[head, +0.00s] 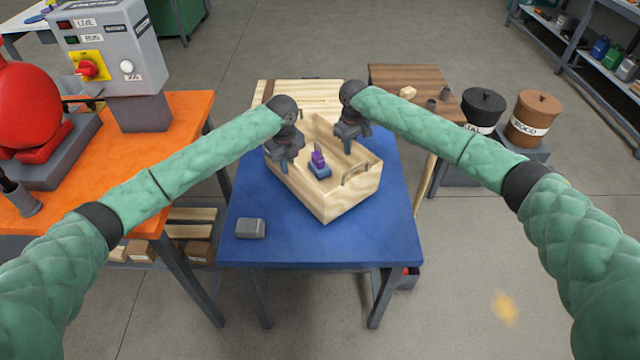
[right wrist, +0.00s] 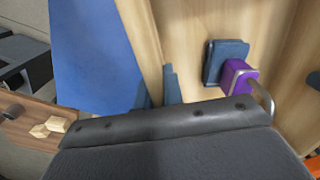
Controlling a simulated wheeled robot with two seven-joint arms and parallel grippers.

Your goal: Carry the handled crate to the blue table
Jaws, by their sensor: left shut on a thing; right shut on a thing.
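The handled crate (head: 335,205) is pale wood and open-topped. It is at or just over the far part of the blue table (head: 300,250), turned at an angle; I cannot tell whether its base touches. My left gripper (head: 284,163) is shut on the crate's left side. My right gripper (head: 347,148) is shut on its right, far side; in the right wrist view the fingertips (right wrist: 158,92) straddle the crate wall (right wrist: 143,40). The exact grip points are partly hidden.
Inside the crate are a purple part (head: 318,159) and a blue block (head: 321,171). A grey block (head: 250,228) lies on the blue table's front left. An orange bench (head: 185,115) stands left. A brown table (head: 410,80) and two bins (head: 533,118) are at the back right.

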